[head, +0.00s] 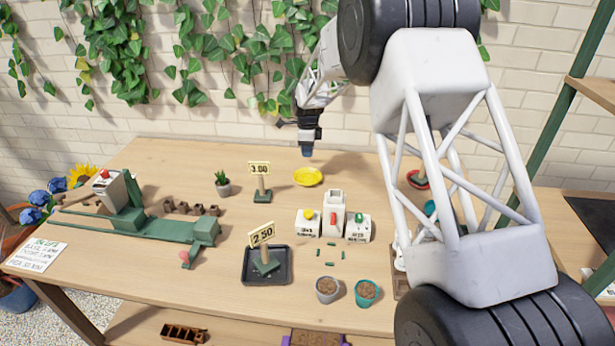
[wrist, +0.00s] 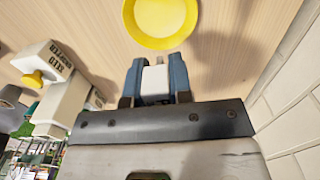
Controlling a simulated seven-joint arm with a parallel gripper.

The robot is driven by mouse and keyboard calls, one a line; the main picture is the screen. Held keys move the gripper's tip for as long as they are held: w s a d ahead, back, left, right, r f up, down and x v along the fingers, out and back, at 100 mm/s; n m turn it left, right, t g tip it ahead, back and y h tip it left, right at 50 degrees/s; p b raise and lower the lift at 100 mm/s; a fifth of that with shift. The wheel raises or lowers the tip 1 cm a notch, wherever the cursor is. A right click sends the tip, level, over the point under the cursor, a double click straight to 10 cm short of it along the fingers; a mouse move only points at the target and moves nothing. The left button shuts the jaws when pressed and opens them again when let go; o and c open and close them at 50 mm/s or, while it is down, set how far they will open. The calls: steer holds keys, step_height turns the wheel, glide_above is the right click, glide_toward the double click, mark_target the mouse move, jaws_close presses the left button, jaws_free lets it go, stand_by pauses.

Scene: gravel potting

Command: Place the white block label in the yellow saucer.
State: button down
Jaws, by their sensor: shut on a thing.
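The yellow saucer (head: 307,177) lies on the table toward the back, and it also shows at the top of the wrist view (wrist: 160,42). My gripper (head: 307,153) is above the table, over or just behind the saucer. In the wrist view its two blue fingers (wrist: 155,68) are shut on the white block label (wrist: 155,84). The saucer appears just beyond the fingertips, with the block apart from it. In the head view I cannot make out the block. The saucer looks empty.
A 3.00 sign (head: 260,180) stands left of the saucer. White dispensers (head: 333,215) with coloured knobs stand in front of it. A 2.50 sign (head: 263,245) stands on a black tray (head: 281,279). The brick wall (head: 230,120) is close behind.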

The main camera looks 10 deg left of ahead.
steer(key=shift+f, duration=0.1)
glide_above(308, 179)
steer(key=shift+s+f, duration=0.1)
steer(key=shift+f, duration=2.95)
steer(key=shift+f, duration=1.85)
steer(key=shift+f, duration=0.15)
steer(key=c, duration=1)
jaws_free()
step_height(308, 179, up, 12)
steer(key=shift+r, duration=0.15)
